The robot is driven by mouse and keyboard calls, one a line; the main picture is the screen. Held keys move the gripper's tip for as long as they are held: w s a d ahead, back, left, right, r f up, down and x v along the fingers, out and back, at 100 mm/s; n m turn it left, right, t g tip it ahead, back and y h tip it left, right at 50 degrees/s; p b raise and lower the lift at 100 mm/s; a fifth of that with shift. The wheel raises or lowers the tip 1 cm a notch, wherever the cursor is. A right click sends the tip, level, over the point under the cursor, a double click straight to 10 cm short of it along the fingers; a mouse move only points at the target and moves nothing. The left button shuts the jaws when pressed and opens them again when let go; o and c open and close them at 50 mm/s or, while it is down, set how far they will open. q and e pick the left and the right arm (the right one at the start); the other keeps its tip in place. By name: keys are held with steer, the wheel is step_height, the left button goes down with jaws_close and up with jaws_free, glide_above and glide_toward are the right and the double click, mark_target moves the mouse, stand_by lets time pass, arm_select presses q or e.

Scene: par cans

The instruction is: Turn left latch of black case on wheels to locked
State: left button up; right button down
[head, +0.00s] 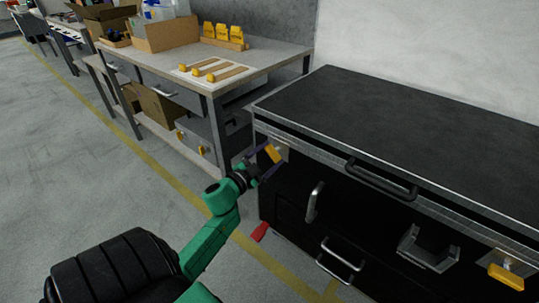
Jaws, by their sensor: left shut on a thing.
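The black case on wheels (400,130) stands at the right, with metal edging along its lid. Its left latch (272,153) is a yellow handle on a metal plate near the left end of the front. My left gripper (266,160) is at that latch, shut on the yellow handle, which sits tilted. The fingers hide part of the latch. The right latch (506,276), also yellow on a metal plate, is at the lower right and lies roughly level along the case. My right gripper is not in view.
A workbench (270,57) with a cardboard box (166,33) and yellow items stands behind, left of the case. Metal handles (314,202) stick out from the case front. A red piece (260,231) shows low by the case. Grey floor at left is clear.

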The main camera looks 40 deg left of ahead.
arm_select(q)
steer(key=shift+m, duration=0.9)
steer(key=m, duration=0.3)
steer(key=shift+f+m+b, duration=0.15)
steer(key=shift+m+b, duration=0.15)
steer(key=m, duration=0.2)
steer(key=shift+m, duration=0.3)
steer(key=shift+m+b, duration=0.55)
steer(key=shift+m, duration=0.55)
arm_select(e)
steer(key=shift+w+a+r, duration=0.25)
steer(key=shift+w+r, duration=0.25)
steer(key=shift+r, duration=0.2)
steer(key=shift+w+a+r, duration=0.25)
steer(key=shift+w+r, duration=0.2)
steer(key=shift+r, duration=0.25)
arm_select(q)
steer(key=o, duration=1.2)
